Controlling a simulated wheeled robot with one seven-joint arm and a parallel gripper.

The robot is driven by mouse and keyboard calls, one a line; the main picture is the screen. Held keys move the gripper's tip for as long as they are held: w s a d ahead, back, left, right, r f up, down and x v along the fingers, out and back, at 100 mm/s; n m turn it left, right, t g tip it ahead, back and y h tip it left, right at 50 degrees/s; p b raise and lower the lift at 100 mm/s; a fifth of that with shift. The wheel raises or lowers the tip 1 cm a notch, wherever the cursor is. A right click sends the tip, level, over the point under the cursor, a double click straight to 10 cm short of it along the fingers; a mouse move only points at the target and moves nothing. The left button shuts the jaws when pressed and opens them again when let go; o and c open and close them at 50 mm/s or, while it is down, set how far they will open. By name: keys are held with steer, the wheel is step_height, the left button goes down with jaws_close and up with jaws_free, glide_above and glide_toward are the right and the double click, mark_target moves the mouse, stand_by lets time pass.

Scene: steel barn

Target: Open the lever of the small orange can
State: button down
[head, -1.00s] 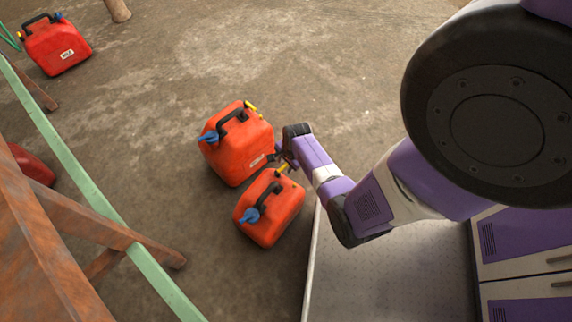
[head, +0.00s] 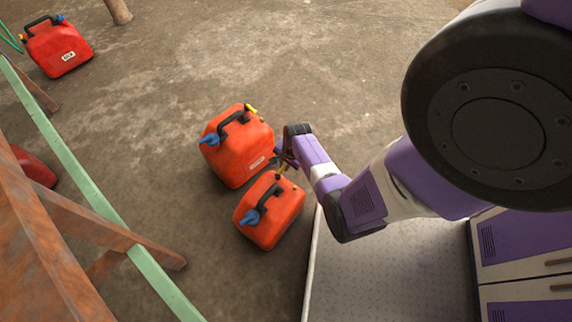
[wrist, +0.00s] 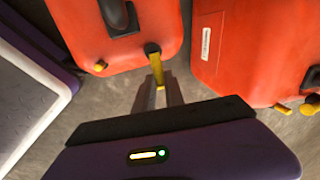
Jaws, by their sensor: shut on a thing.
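The small orange can (head: 268,222) stands on the floor, with a dark handle and a blue cap. Its yellow lever (wrist: 156,68) sticks out from a black fitting at the can's edge in the wrist view. My gripper (head: 284,164) is at the can's far right edge in the head view. In the wrist view its fingers (wrist: 160,92) are closed around the yellow lever. The fingertips are small and partly hidden in the head view.
A larger orange can (head: 238,155) stands close beside the small one, near my gripper. Another red can (head: 58,48) is at the far left. A wooden frame with a green rail (head: 75,175) lies along the left. Floor behind the cans is clear.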

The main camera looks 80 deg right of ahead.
steer(key=shift+w, duration=0.1)
steer(key=c, duration=1.4)
jaws_free()
step_height(320, 180, up, 8)
steer(key=s+p, duration=0.1)
steer(key=p, duration=0.2)
steer(key=shift+s+a+f+p, duration=0.15)
steer(key=shift+s+a+p, duration=0.05)
steer(key=shift+a+p, duration=0.2)
